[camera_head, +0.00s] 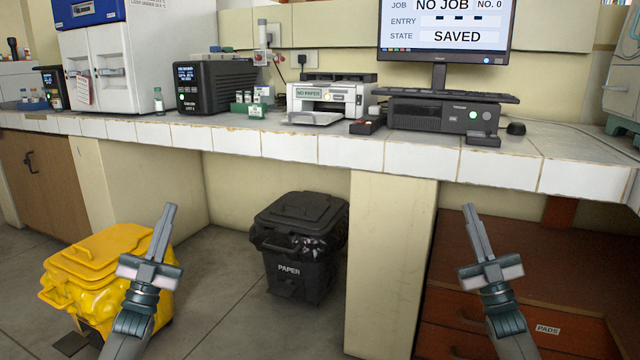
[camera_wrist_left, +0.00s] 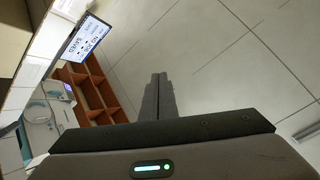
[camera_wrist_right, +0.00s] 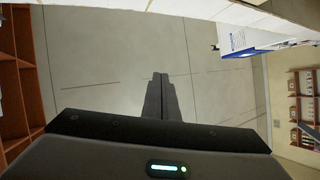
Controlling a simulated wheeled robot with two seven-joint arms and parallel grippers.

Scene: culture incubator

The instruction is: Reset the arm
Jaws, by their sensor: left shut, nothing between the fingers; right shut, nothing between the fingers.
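My left gripper (camera_head: 168,213) is raised at the lower left of the head view, in front of the yellow bin, pointing up. It is shut and empty; its closed fingers also show in the left wrist view (camera_wrist_left: 159,80). My right gripper (camera_head: 471,213) is raised at the lower right, in front of the brown drawers, pointing up. It is shut and empty; its closed fingers also show in the right wrist view (camera_wrist_right: 160,80). Both grippers stand apart from the bench and touch nothing that I can see.
A tiled bench (camera_head: 290,144) runs across the view. It bears a monitor (camera_head: 445,62) reading "SAVED", a printer (camera_head: 328,98), a black device (camera_head: 213,87) and a green vial rack (camera_head: 248,108). Below are a yellow bin (camera_head: 92,262), a black paper bin (camera_head: 300,240) and drawers (camera_head: 575,343).

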